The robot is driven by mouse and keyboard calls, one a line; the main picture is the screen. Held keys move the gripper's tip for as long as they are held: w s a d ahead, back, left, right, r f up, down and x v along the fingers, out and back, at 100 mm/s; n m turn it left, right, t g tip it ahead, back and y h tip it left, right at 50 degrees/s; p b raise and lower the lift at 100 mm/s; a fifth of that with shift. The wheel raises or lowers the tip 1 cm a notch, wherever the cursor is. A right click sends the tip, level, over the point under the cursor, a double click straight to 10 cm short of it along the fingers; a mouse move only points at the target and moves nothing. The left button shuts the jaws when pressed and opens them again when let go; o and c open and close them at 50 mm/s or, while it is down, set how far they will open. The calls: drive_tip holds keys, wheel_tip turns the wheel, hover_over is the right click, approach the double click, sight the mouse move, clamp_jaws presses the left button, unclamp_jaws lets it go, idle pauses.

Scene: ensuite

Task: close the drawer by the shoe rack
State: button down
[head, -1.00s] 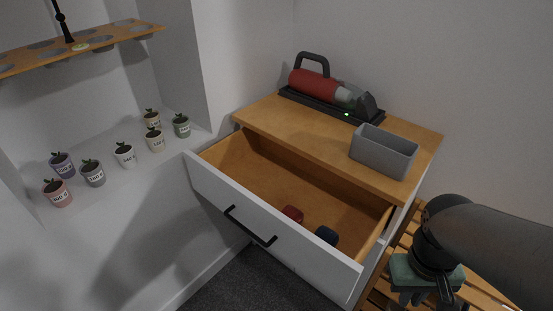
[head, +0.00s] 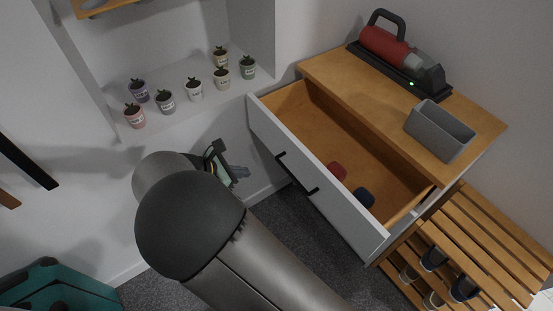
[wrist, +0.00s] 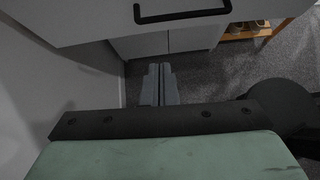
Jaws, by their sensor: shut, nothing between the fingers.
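The drawer (head: 315,187) is pulled out of a white cabinet with a wooden top (head: 345,90). It has a white front and a black bar handle (head: 296,173), and a red and a dark blue item lie inside. The wooden slatted shoe rack (head: 480,245) stands to the right of the cabinet. My gripper (head: 240,172) is shut and empty, left of the drawer front and apart from it. In the wrist view my closed fingers (wrist: 158,84) point toward the cabinet's lower front, with the drawer front (wrist: 90,18) and its handle (wrist: 182,14) above them.
A handheld vacuum on a dock (head: 400,60) and a grey bin (head: 440,130) stand on the cabinet top. Several small potted plants (head: 195,90) line a ledge at the left. A teal case (head: 60,285) lies at lower left. Dark carpet lies below the drawer.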

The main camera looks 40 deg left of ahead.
drive_tip(key=w+a+r+p+x, duration=0.1)
drive_tip(key=p+x, duration=0.1)
drive_tip(key=x, duration=0.9)
drive_tip(key=shift+w+n, duration=0.3)
drive_tip(key=shift+w, duration=0.15)
drive_tip(key=shift+a, duration=0.1)
